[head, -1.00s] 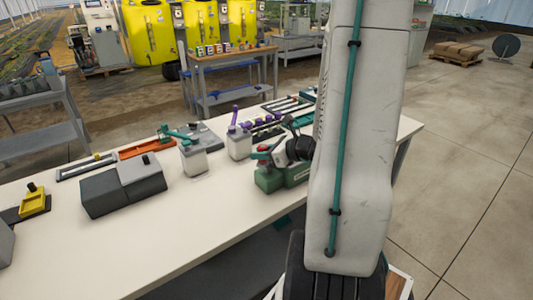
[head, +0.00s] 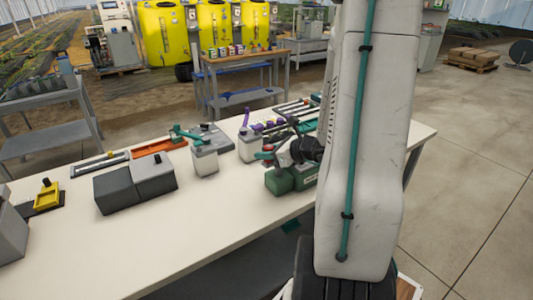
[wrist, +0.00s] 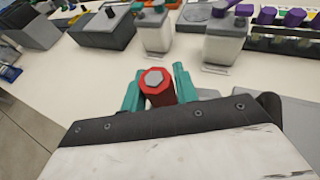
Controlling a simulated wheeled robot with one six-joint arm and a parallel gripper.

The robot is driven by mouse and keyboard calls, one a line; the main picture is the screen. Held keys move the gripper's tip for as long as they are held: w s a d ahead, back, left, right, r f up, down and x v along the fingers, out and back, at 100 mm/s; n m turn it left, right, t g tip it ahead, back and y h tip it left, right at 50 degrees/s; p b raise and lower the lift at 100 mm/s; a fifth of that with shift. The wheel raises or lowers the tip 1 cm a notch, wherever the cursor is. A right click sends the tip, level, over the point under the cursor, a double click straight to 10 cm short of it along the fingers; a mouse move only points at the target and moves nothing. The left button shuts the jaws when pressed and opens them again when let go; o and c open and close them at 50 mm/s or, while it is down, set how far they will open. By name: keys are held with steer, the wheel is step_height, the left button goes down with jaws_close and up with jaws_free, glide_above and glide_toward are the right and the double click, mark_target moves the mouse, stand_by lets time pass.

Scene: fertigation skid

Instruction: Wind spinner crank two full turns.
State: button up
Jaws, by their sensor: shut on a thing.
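The spinner has a green body (head: 292,179) and stands near the front edge of the white table in the head view. Its red crank knob (wrist: 158,92) with a grey hexagonal top is in the middle of the wrist view. My gripper (head: 268,154) is above the green body in the head view. Its teal fingers (wrist: 157,86) are shut on the red knob, one on each side. The crank arm under the knob and most of the spinner are hidden behind my gripper in the wrist view.
Two white bottles with teal (head: 204,160) and purple (head: 249,147) tops stand left of and behind the spinner. A grey box (head: 134,187) and a yellow device (head: 47,195) are farther left. The table's front left (head: 180,240) is clear.

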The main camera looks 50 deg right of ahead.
steer(key=o, duration=0.5)
steer(key=shift+w+d, duration=0.95)
steer(key=shift+d, duration=0.05)
steer(key=shift+w+d, duration=0.1)
steer(key=c, duration=0.6)
steer(key=shift+w+d, duration=0.4)
steer(key=shift+d, duration=0.4)
steer(key=shift+o, duration=0.2)
steer(key=shift+w+d, duration=0.1)
steer(key=shift+d, duration=0.9)
steer(key=shift+o, duration=0.2)
